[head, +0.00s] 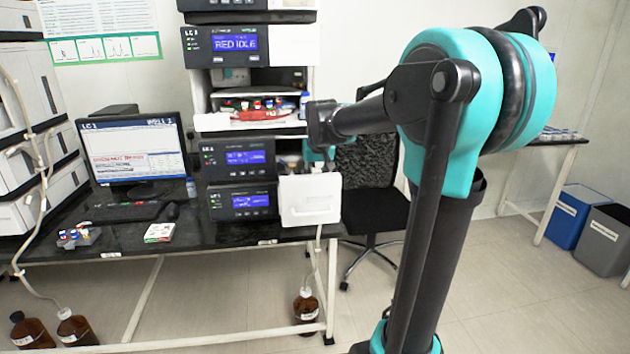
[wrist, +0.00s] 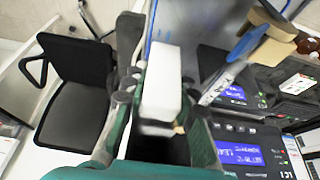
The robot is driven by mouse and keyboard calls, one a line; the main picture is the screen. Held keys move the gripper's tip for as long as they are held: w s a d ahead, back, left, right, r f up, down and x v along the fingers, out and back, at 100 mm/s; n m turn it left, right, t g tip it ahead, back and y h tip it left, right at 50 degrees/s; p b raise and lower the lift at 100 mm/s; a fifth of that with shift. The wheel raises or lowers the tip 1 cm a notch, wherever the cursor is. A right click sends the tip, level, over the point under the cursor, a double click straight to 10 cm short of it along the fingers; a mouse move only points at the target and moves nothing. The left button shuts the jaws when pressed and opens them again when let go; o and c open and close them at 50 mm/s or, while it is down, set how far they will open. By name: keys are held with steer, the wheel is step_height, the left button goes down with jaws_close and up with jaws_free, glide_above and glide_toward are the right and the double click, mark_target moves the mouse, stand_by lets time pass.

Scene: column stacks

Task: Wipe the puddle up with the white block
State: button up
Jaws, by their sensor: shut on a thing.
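The white block (wrist: 162,85) is between the fingers of my gripper (wrist: 161,90) in the wrist view, and the gripper is shut on it. In the head view my gripper (head: 318,155) is beside the instrument stack, just above a white panel (head: 310,200) at the bench's right end. The block cannot be told apart from the white parts there. I cannot make out the puddle in either view. Whether the block touches a surface cannot be told.
The instrument stack (head: 240,180) stands close left of my gripper. A monitor (head: 133,150), a keyboard (head: 125,212) and a small white box (head: 159,232) are on the black bench (head: 215,236). A black chair (head: 370,190) stands behind, right of the bench. Brown bottles (head: 306,308) are below.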

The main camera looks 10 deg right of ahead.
steer(key=shift+s+f, duration=0.45)
steer(key=shift+s, duration=0.2)
steer(key=shift+w+r, duration=0.25)
steer(key=shift+w, duration=0.25)
steer(key=shift+w+r, duration=0.2)
steer(key=shift+w, duration=1.15)
steer(key=shift+s+f, duration=0.1)
steer(key=shift+s, duration=1.2)
steer(key=shift+s+f, duration=0.4)
steer(key=shift+s, duration=0.35)
steer(key=shift+w+r, duration=0.3)
steer(key=shift+w, duration=0.45)
steer(key=shift+w, duration=0.1)
steer(key=shift+w+r, duration=0.2)
steer(key=shift+w, duration=1.05)
